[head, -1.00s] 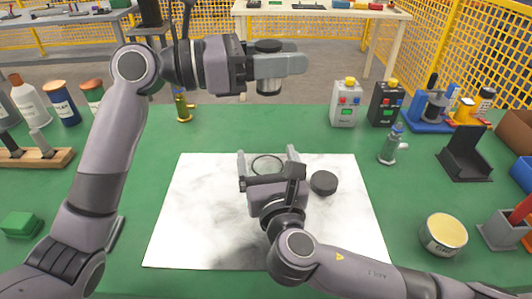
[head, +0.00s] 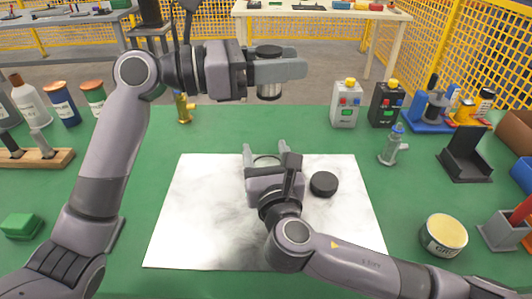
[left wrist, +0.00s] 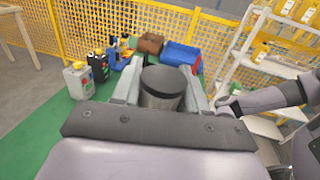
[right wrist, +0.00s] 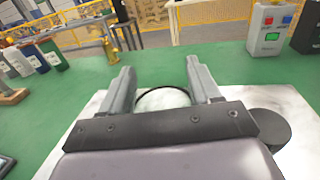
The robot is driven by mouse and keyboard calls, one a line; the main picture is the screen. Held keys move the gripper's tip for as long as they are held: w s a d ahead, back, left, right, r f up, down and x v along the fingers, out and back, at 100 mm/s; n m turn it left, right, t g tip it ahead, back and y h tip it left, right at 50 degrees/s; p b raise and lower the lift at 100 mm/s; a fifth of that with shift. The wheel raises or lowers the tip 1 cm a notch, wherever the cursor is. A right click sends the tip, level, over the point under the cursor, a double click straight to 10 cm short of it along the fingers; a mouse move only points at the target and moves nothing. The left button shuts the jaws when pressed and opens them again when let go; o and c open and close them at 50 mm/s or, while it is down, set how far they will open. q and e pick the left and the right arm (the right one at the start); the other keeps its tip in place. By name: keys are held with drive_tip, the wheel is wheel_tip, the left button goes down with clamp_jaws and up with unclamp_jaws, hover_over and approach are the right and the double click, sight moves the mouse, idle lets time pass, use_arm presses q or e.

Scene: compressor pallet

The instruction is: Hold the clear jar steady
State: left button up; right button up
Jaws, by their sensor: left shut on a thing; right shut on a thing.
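A clear jar with a round open rim (head: 266,160) stands on the white sheet. Its rim also shows in the right wrist view (right wrist: 163,97). My right gripper (head: 265,153) is shut on the jar, one finger on each side; its body hides the jar's lower part in the head view. A round black lid (head: 324,184) lies on the sheet to the right of the jar. My left gripper (head: 280,70) is shut on a dark-topped cylindrical container (head: 269,89), held up high beyond the jar. Its dark top fills the gap between the fingers in the left wrist view (left wrist: 163,80).
The white sheet (head: 200,230) lies on the green table (head: 130,240). Bottles and tins stand at the far left. The sheet's left part is clear.

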use_arm(q)
wheel_tip(320, 180, down, 12)
drive_tip(key=shift+f, duration=0.15)
idle(1.2)
drive_tip(key=o, duration=1.1)
drive_tip(key=v, duration=1.2)
use_arm(e)
drive_tip(key=o, duration=1.2)
drive_tip(key=shift+s, duration=0.1)
